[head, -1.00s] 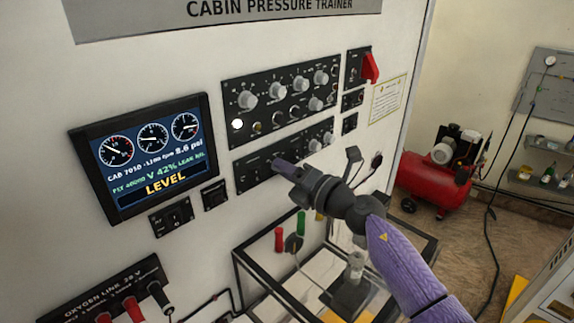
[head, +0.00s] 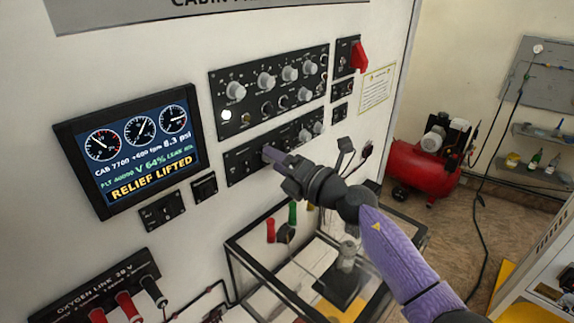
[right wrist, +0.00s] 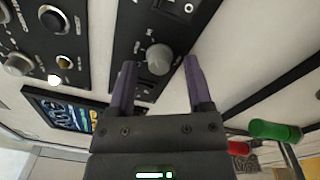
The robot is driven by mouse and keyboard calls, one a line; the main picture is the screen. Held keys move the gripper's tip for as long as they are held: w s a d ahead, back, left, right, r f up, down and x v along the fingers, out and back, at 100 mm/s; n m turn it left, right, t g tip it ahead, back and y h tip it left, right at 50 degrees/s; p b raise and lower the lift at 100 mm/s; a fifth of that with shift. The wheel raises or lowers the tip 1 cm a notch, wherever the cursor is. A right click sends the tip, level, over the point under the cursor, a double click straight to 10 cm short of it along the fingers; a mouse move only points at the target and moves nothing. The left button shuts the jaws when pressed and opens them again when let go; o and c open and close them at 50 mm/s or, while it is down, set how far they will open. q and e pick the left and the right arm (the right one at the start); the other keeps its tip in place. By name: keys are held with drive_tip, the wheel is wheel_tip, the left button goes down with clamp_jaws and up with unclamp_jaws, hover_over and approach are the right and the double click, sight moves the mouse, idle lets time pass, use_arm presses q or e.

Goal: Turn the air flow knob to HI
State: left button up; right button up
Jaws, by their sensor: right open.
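My left gripper is not in view.
An upper panel (head: 222,90) with several knobs sits above. A display (head: 70,135) reading "RELIEF LIFTED" is at left. A red guarded switch (head: 359,57) is at upper right. A black-framed case (head: 230,247) stands below my arm. A red compressor (head: 420,170) is farther right.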

drive_tip(key=v, duration=0.9)
drive_tip(key=shift+s+d, duration=0.15)
drive_tip(key=shift+d, duration=0.05)
